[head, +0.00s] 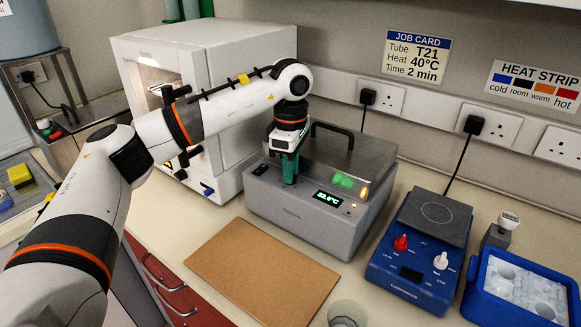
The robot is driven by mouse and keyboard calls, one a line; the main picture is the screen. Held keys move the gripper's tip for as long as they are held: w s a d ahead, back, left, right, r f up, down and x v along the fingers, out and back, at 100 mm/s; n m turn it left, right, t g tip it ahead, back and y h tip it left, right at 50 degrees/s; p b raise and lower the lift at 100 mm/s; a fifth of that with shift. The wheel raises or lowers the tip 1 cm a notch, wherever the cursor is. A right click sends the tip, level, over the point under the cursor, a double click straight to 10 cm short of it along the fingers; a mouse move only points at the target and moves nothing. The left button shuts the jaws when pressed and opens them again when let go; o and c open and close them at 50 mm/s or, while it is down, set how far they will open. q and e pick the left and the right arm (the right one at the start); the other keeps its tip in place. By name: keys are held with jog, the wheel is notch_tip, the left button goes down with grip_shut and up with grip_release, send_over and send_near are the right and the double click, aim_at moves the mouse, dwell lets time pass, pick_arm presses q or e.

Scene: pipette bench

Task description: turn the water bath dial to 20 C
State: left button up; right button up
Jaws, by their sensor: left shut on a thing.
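The water bath (300,228) is a grey box with a clear lid, a black handle and a lit green display (328,198) that seems to read about 32.8 C; the small digits are hard to be sure of. My left gripper (289,178) points down at the front left part of the bath's top, with its green fingers shut on the dial. The dial itself is hidden by the fingers, so its pointer and marks cannot be read. My right gripper is not in view.
A brown board (262,272) lies in front of the bath. A blue hot plate (420,250) with red and white knobs stands to the right, then a blue ice tub (477,303). A white cabinet (225,55) stands close behind my left arm. A job card (416,55) reads 40 C.

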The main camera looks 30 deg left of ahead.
pick_arm(q)
jog(key=n, duration=0.4)
jog(key=shift+n, duration=0.3)
jog(key=n, duration=0.3)
jog(key=shift+r+n, duration=0.1)
jog(key=shift+n, duration=0.3)
jog(key=n, duration=1.2)
jog(key=shift+n+p, duration=0.3)
jog(key=n, duration=0.3)
jog(key=shift+n, duration=0.3)
jog(key=n, duration=0.4)
jog(key=shift+p, duration=0.35)
jog(key=shift+n, duration=2.1)
